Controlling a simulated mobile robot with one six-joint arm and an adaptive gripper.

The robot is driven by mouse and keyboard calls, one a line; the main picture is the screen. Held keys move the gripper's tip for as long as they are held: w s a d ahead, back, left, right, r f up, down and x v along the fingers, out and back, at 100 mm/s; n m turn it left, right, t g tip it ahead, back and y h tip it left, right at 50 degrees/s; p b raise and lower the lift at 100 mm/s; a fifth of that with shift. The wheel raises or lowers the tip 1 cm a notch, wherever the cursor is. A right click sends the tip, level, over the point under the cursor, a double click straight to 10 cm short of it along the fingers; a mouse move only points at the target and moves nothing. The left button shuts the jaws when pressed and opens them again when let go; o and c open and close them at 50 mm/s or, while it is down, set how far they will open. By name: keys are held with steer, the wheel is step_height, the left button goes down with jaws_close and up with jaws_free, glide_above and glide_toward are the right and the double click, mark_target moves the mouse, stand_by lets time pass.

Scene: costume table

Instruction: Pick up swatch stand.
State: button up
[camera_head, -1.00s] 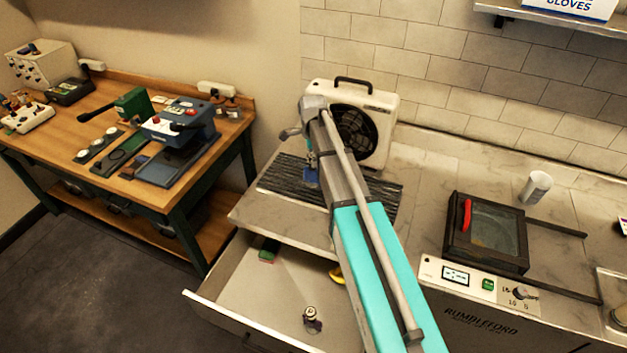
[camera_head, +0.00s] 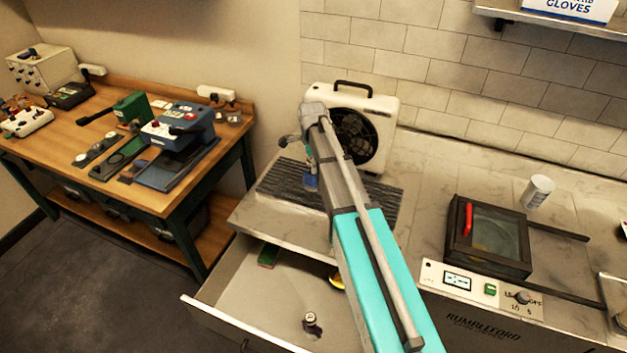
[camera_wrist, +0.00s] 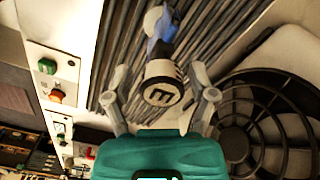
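What I take to be the swatch stand is a small upright piece with a pale round top bearing a dark mark (camera_wrist: 160,91) and a blue part behind it. In the wrist view it sits between my two fingers, with gaps on both sides. In the head view the blue part (camera_head: 311,181) shows on the dark ribbed mat (camera_head: 283,184), below the end of my arm. My gripper (camera_wrist: 161,97) is open around the piece; I cannot see contact. In the head view my arm hides most of the gripper.
A white fan heater (camera_head: 383,108) stands right behind the mat. Below is an open drawer (camera_head: 250,292) with a small round-topped piece (camera_head: 311,322), a green item (camera_head: 268,255) and a yellow item (camera_head: 337,279). A black glass-topped box (camera_head: 488,236) and white cup (camera_head: 538,191) stand right.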

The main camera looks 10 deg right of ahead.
jaws_close()
steer(key=shift+r, duration=0.15)
step_height(320, 180, up, 2)
steer(key=shift+r+p, duration=0.1)
steer(key=shift+p, duration=1.05)
steer(key=s+r+p, duration=1)
steer(key=s, duration=0.4)
steer(key=shift+a+r+p, duration=0.25)
steer(key=shift+a+p, duration=0.05)
steer(key=shift+p, duration=0.05)
